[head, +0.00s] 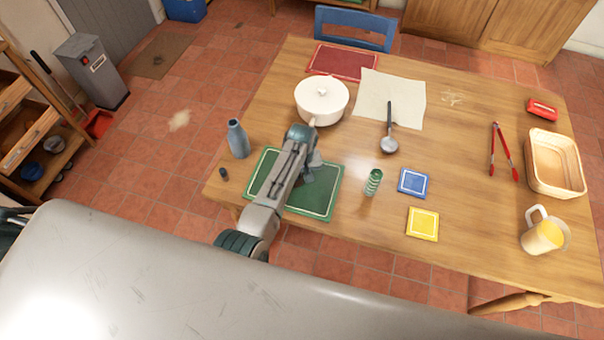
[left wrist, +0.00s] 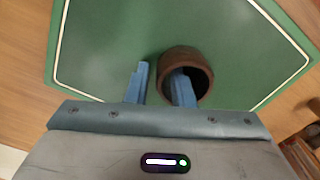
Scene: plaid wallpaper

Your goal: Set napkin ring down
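A brown napkin ring (left wrist: 165,66) is over the green placemat (left wrist: 110,40) in the left wrist view. Its round opening faces my camera. My left gripper's two blue fingers (left wrist: 160,85) are apart. The right-hand finger overlaps the ring's opening and seems to reach into it. A gap shows between the left-hand finger and the ring's wall. Whether the ring rests on the mat is hard to tell. In the head view my left gripper (head: 311,162) is over the green placemat (head: 322,200), and the ring is hidden there. My right gripper is not in view.
A white pot (head: 321,98) stands behind the gripper. A blue bottle (head: 238,138) stands left of the mat. A green ridged cup (head: 373,182) and blue (head: 413,183) and yellow (head: 423,224) coasters are to the right.

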